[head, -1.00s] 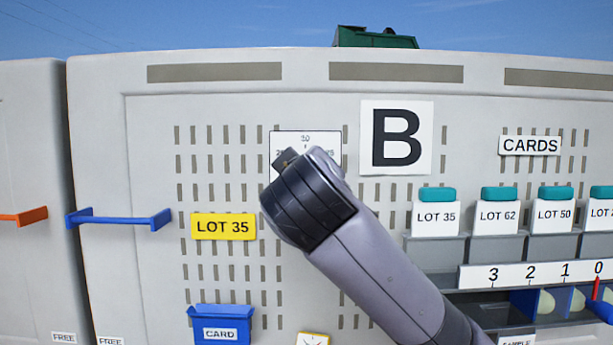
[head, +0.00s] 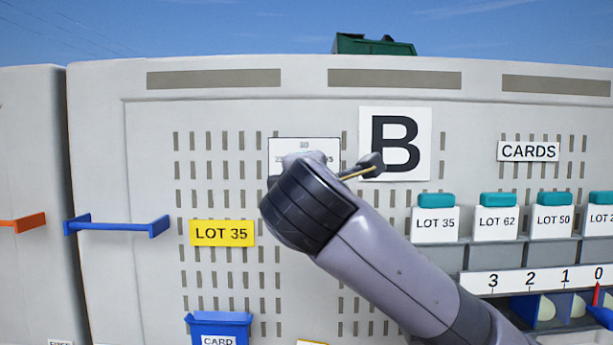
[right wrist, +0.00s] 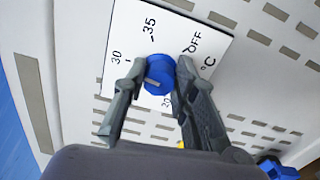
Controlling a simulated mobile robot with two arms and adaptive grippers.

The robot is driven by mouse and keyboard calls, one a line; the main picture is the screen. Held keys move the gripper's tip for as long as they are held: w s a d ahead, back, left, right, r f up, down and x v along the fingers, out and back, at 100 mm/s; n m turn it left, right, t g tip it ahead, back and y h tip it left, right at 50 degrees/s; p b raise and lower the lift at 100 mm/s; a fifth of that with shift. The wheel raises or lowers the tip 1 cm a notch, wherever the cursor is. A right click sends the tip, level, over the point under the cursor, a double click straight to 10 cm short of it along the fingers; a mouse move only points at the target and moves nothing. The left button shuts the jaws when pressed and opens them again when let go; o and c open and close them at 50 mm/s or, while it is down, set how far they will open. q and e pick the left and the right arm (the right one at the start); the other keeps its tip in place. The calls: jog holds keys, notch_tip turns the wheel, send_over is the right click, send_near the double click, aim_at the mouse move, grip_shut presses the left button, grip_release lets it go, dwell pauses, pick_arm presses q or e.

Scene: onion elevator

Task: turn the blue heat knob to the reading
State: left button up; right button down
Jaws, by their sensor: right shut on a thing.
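The blue heat knob (right wrist: 159,70) is in the right wrist view, on a white dial plate (right wrist: 128,38) marked 30, 35, OFF and °C. A further mark near the lower edge is partly covered. My right gripper (right wrist: 161,68) is shut on the knob, one finger on each side. In the head view, the dial plate (head: 303,146) shows above my right wrist, which hides the knob and most of the scale. One finger of my right gripper (head: 362,168) sticks out to the right. My left gripper is out of view.
The slotted grey panel carries a yellow LOT 35 label (head: 222,233), a B sign (head: 395,144), a blue card box (head: 218,325) and a blue handle (head: 118,225). Teal-topped lot cards (head: 436,216) stand in holders at right, above a numbered scale (head: 530,277).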

jog(key=shift+f+n, duration=0.1)
jog(key=shift+n, duration=0.7)
jog(key=c, duration=1.7)
grip_release()
jog(key=shift+f, duration=0.1)
jog(key=o, duration=0.4)
jog(key=shift+r, duration=0.2)
jog(key=shift+s, duration=0.1)
jog(key=s, duration=1.2)
